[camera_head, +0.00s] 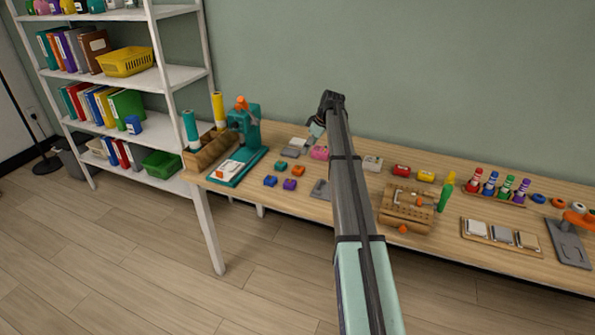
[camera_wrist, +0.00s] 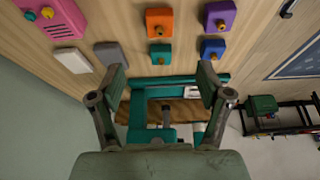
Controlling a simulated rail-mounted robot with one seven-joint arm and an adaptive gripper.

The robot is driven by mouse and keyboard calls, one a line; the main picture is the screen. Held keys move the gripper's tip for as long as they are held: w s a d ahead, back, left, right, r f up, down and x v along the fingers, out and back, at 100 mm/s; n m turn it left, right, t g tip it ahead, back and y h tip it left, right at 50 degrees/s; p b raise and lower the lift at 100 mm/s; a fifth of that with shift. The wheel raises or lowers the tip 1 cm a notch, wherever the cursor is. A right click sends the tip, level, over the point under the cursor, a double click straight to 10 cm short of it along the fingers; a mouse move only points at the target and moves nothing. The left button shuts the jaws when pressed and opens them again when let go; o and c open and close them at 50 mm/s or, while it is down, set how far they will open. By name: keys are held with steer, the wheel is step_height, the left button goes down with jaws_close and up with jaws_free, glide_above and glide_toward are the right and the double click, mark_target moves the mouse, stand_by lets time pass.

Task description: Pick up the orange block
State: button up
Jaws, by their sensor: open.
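The orange block (camera_head: 298,171) sits on the wooden table, close to a teal block (camera_head: 280,166), a blue block (camera_head: 270,181) and a purple block (camera_head: 289,184).
A teal press (camera_head: 245,130) stands left of the blocks, beside a wooden holder (camera_head: 208,151). A pink block (camera_head: 319,153) and grey pieces (camera_head: 290,152) lie behind the orange block. A wooden fixture (camera_head: 405,208) is right of my arm. Shelves (camera_head: 180,78) stand at the left.

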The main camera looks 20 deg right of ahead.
mark_target(299, 166)
steer(key=p+x, duration=0.3)
steer(key=x, duration=1)
steer(key=c, duration=1.2)
